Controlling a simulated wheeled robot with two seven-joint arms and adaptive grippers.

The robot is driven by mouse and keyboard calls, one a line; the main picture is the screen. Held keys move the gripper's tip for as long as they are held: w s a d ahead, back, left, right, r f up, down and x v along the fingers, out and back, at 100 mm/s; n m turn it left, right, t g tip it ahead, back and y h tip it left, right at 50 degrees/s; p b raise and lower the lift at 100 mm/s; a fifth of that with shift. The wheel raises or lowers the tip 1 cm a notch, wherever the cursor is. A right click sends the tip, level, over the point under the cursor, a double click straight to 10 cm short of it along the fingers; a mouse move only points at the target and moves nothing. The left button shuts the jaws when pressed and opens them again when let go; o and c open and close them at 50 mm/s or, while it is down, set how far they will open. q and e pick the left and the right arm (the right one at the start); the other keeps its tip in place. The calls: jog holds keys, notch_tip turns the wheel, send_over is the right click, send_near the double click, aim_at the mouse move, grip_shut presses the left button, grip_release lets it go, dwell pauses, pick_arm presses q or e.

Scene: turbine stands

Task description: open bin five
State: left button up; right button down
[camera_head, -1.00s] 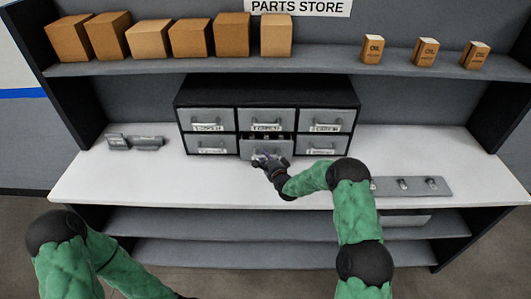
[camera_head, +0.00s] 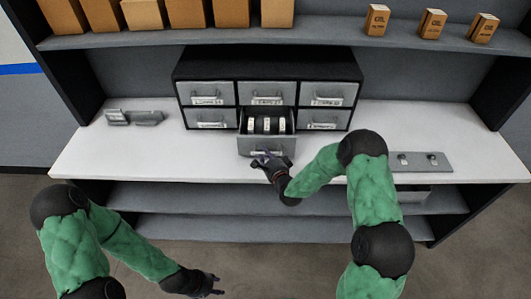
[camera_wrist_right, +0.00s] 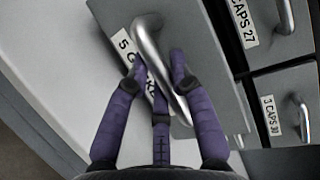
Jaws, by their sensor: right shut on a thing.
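Bin five (camera_head: 284,146) is the grey bottom-middle drawer of the black cabinet (camera_head: 268,60). It stands well out from the cabinet, with several white and dark items showing inside. My right gripper (camera_head: 263,157) is at its front. In the right wrist view, the right gripper's purple fingers (camera_wrist_right: 160,75) are closed around the curved metal handle (camera_wrist_right: 148,38). A label (camera_wrist_right: 124,44) starting with "5" is partly hidden by the fingers. My left gripper (camera_head: 216,284) is empty, low in front of the bench, with its fingers apart.
The other cabinet drawers are shut. A grey part (camera_head: 135,117) lies on the white bench (camera_head: 115,150) at the left, and a grey plate with small fittings (camera_head: 425,161) lies at the right. Cardboard boxes (camera_head: 187,12) and small oil boxes (camera_head: 432,23) stand on the upper shelf.

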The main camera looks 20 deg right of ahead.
jog(key=shift+f, duration=0.1)
jog(key=c, duration=1)
grip_release()
jog(key=shift+c, duration=0.2)
jog(key=v, duration=1.2)
